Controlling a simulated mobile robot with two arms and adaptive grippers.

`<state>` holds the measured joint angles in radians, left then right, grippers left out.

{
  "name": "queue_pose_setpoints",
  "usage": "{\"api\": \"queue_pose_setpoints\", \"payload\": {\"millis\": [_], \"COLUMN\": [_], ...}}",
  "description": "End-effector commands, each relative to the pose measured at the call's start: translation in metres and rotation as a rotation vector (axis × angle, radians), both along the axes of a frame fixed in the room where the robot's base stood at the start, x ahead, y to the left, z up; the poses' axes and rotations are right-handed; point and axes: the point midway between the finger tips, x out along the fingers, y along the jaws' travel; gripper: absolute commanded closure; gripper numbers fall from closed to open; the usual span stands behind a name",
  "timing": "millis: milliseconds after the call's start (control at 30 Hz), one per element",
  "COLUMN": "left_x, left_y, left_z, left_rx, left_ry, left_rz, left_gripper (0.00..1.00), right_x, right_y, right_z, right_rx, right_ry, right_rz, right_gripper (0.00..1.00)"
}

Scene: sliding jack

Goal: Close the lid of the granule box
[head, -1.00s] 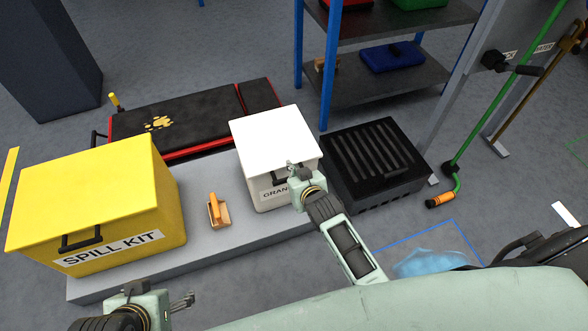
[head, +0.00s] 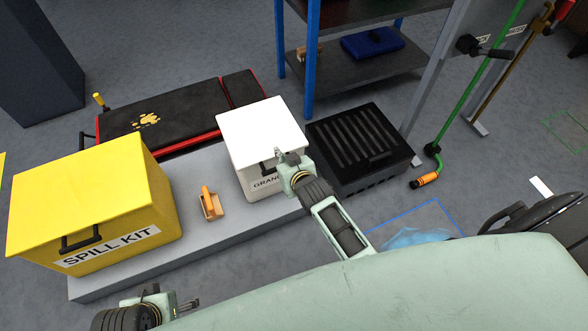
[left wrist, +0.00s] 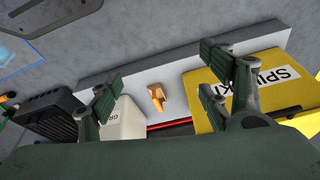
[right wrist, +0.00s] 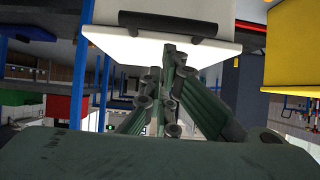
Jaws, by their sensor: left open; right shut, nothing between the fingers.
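The white granule box (head: 268,183) stands on the grey platform with its lid (head: 262,132) lying flat over the top, and no gap shows in the head view. A dark handle is on its front, partly hidden by my right gripper (head: 283,156). That gripper is shut and empty at the lid's front edge. In the right wrist view the closed fingertips (right wrist: 168,52) overlap the lid (right wrist: 150,48); I cannot tell whether they touch it. My left gripper (head: 192,304) is open and empty, low in front of the platform, away from the box; it also shows in the left wrist view (left wrist: 163,72).
A blue-post shelf (head: 350,70) stands behind.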

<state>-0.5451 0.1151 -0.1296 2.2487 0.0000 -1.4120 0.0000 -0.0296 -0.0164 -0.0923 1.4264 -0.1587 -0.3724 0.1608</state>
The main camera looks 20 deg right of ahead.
Motion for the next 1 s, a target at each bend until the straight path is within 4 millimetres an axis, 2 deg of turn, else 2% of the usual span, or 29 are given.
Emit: {"api": "queue_pose_setpoints", "payload": {"millis": [67,400,600,800,1000], "left_x": [0.001,-0.003,-0.011,-0.016,-0.018], "left_y": [-0.001,-0.001,-0.001,0.000,0.000], "left_z": [-0.012,-0.076,-0.106,-0.123,-0.127], "left_rx": [0.000,0.003,0.004,0.004,0.004], "left_ry": [0.012,0.043,0.059,0.067,0.068], "left_rz": [-0.001,-0.007,-0.009,-0.012,-0.012], "left_gripper": [0.29,0.29,0.29,0.29,0.29], "right_x": [0.001,-0.044,-0.069,-0.083,-0.086], "right_y": [-0.001,-0.002,-0.003,-0.003,-0.003], "right_z": [0.009,0.033,0.047,0.054,0.056], "right_rx": [0.000,0.001,0.001,0.001,0.001], "right_ry": [-0.002,-0.001,-0.002,-0.002,-0.003], "right_rz": [0.000,0.001,0.001,0.001,0.001], "right_gripper": [1.00,1.00,1.00,1.00,1.00]}}
